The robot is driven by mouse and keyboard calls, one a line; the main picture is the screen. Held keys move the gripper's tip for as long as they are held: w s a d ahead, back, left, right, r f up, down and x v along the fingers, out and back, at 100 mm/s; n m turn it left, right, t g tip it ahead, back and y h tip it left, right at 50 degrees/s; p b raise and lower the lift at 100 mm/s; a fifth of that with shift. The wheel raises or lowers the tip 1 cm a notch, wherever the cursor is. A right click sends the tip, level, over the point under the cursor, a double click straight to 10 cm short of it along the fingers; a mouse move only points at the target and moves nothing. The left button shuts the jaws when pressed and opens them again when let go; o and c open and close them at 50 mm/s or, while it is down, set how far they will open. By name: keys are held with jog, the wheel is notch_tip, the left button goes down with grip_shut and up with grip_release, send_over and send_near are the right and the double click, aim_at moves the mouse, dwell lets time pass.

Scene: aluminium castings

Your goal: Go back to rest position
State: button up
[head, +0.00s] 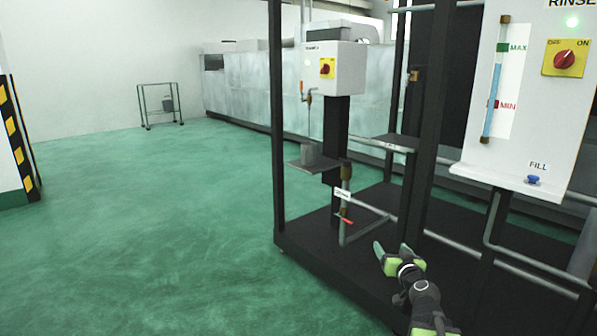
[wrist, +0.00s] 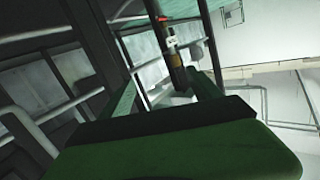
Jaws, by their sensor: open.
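My gripper (head: 392,249) is at the lower right of the head view, in front of the black machine frame (head: 312,243). Its green-lined fingers are spread apart with nothing between them. In the wrist view, my gripper (wrist: 166,88) shows two green fingers apart. Beyond them is a tilted view of pipes and a valve with a red handle (wrist: 162,18). The red handle also shows in the head view (head: 344,219), left of and above my gripper. I cannot tell the exact gap between my gripper and the frame.
A white panel (head: 530,150) with a level gauge, red knob and FILL button is at the right. A white control box (head: 336,68) hangs above a small shelf (head: 313,165). Open green floor (head: 150,230) lies left. A cart (head: 160,104) stands far back.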

jog(key=s+a+f+n+g+y+p, duration=0.1)
jog(key=s+a+f+n+g+y, duration=0.15)
jog(key=a, duration=0.65)
jog(key=s+a+f+n+g+y+p, duration=0.1)
jog(key=a+f+n+g, duration=0.15)
jog(key=a, duration=0.65)
jog(key=s+a+f+n+g+y+p, duration=0.1)
jog(key=a+f+n+g+y, duration=0.2)
jog(key=a, duration=0.5)
jog(key=s+d+f+m+g+h, duration=0.3)
jog(key=s+f+g, duration=0.15)
jog(key=s, duration=0.35)
jog(key=s+d+f+m+g+h, duration=0.3)
jog(key=s+d+f+g, duration=0.15)
jog(key=s, duration=0.45)
notch_tip(320, 180, up, 38)
jog(key=a+p, duration=0.1)
jog(key=p, duration=3.6)
jog(key=shift+w+t+p, duration=0.3)
jog(key=shift+w+p, duration=0.05)
jog(key=shift+p, duration=0.05)
jog(key=shift+a, duration=0.1)
jog(key=shift+c, duration=0.4)
